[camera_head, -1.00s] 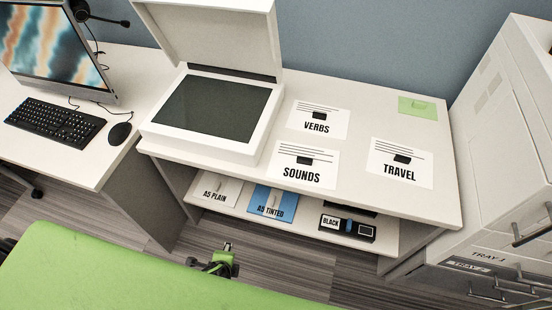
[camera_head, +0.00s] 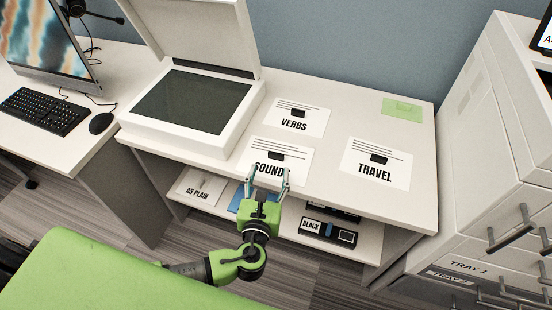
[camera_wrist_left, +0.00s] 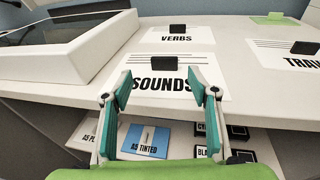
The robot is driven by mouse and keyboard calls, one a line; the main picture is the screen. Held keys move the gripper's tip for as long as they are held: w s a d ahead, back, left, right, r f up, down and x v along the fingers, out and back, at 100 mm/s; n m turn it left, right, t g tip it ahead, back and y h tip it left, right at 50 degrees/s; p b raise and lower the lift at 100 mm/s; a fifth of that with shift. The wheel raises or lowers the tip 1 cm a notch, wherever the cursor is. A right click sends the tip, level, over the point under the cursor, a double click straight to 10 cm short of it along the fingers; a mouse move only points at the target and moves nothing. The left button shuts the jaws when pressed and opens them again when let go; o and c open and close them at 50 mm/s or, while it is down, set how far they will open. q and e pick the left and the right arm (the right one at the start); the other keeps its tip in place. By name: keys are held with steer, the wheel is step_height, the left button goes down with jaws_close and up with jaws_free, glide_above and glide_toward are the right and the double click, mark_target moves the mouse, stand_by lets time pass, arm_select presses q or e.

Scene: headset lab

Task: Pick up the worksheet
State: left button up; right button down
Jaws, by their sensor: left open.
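Three white worksheets lie flat on the white table, each with printed lines, a small black block and a word. The SOUNDS sheet (camera_head: 268,153) is at the front edge, VERBS (camera_head: 297,118) behind it, TRAVEL (camera_head: 375,164) to the right. My left gripper (camera_head: 269,177) is open and empty at the front edge, before the SOUNDS sheet and partly covering its lower part. In the left wrist view, the SOUNDS sheet (camera_wrist_left: 180,75) appears between and beyond the open fingers (camera_wrist_left: 160,98). My right gripper does not show.
An open-lid scanner (camera_head: 190,104) stands left of the sheets. A green note (camera_head: 402,108) lies at the back right. Below, a shelf holds A5 packs and black boxes (camera_head: 329,231). A white drawer cabinet (camera_head: 480,150) stands at the right.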

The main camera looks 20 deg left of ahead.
mark_target(276, 155)
arm_select(q)
steer(key=x, duration=0.3)
steer(key=shift+w+f, duration=0.1)
steer(key=shift+w, duration=0.15)
steer(key=x, duration=0.4)
steer(key=shift+w+d, duration=0.3)
steer(key=shift+w, duration=0.15)
steer(key=shift+w+a, duration=0.1)
steer(key=shift+w, duration=0.2)
steer(key=shift+c, duration=0.5)
steer(key=c, duration=1.1)
